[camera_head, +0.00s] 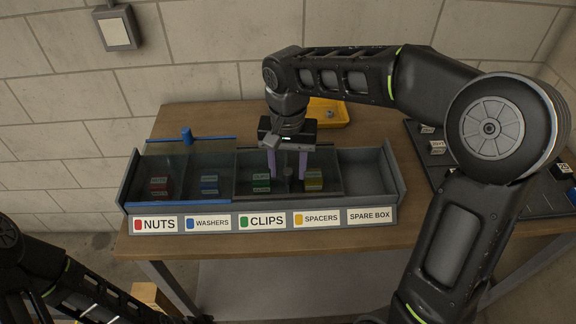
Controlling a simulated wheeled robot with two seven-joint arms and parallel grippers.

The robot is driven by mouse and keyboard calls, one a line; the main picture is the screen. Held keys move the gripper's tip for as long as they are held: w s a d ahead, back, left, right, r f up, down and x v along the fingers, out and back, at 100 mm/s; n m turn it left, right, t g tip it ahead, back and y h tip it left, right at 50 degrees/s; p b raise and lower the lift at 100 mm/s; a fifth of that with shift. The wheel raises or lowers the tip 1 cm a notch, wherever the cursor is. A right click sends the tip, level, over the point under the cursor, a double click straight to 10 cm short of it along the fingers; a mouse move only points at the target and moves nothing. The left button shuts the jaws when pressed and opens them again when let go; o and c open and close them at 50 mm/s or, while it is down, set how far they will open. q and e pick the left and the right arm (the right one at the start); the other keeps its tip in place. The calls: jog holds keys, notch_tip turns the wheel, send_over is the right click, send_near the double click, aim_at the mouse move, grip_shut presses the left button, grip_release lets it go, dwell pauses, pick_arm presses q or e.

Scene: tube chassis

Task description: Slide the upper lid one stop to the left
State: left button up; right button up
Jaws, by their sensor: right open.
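A long grey box on the table has a row of compartments labelled nuts, washers, clips, spacers and spare box (370,216). One clear lid (175,165) with a blue rear edge and blue knob (186,135) covers nuts and washers. A darker clear lid (240,180) covers clips and spacers. I cannot tell surely which lid is upper. My right gripper (287,170) points down over the darker lid, its two purple fingers open and apart above clips and spacers. Whether a handle stands between them is hidden. My left arm shows at lower left; its gripper is out of view.
The spare box compartment (362,172) at the right end is uncovered and looks empty. A yellow tray (328,112) lies behind the box, partly behind my right arm. A dark board (440,162) with small labelled blocks is at right. A block wall stands behind the table.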

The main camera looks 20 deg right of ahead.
notch_tip(320, 180, up, 8)
jog(key=shift+f+b, duration=0.1)
jog(key=shift+b, duration=0.3)
dwell(0.5)
